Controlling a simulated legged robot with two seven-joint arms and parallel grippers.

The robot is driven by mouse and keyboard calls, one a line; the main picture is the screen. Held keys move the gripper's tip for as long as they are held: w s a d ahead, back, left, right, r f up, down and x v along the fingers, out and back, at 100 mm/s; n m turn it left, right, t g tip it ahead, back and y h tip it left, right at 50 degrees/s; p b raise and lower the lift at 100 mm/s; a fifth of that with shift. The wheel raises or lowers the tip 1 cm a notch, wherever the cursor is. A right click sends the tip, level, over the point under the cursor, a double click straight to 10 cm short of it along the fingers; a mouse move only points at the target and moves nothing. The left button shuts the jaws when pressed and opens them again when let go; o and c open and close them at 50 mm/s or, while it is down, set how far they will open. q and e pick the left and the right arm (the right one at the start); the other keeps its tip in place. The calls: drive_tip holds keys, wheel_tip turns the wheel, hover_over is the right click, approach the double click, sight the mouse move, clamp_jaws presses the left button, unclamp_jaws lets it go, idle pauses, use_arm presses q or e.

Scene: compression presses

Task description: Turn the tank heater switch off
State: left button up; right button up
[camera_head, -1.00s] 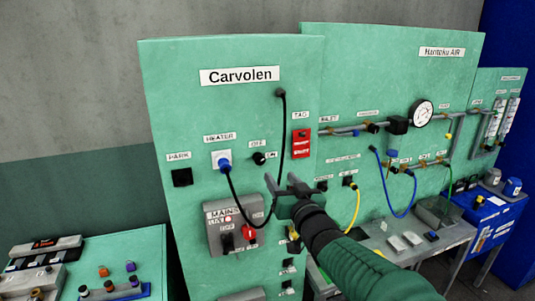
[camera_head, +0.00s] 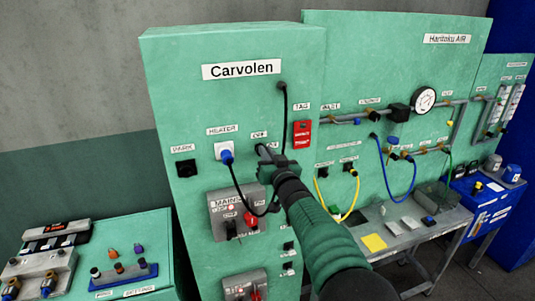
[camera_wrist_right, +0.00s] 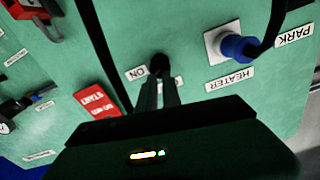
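The tank heater switch is a small black knob (camera_wrist_right: 159,63) on the green Carvolen panel (camera_head: 240,106), right of the HEATER socket with its blue-and-white plug (camera_head: 225,153). In the head view my right gripper (camera_head: 262,150) covers the knob. In the right wrist view, which is upside down, the narrowed fingers (camera_wrist_right: 159,84) of my right gripper close in on the knob and appear to hold it. The ON label (camera_wrist_right: 136,73) is beside it; the other label is partly hidden by a finger. The knob's pointing direction cannot be told. My left gripper is out of view.
A black cable hangs from the panel top, close by my right gripper. The red tag (camera_head: 303,134) is to the right, the MAINS box (camera_head: 238,213) below and the black PARK socket (camera_head: 186,168) to the left. A bench (camera_head: 375,223) stands at right.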

drive_tip(key=shift+d+f, duration=0.1)
drive_tip(key=shift+f, duration=0.1)
clamp_jaws()
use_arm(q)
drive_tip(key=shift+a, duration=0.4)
use_arm(e)
drive_tip(key=shift+a, duration=0.45)
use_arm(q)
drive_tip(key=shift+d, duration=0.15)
use_arm(e)
drive_tip(key=shift+d, duration=0.15)
drive_tip(key=shift+c, duration=0.7)
unclamp_jaws()
drive_tip(key=shift+f, duration=0.1)
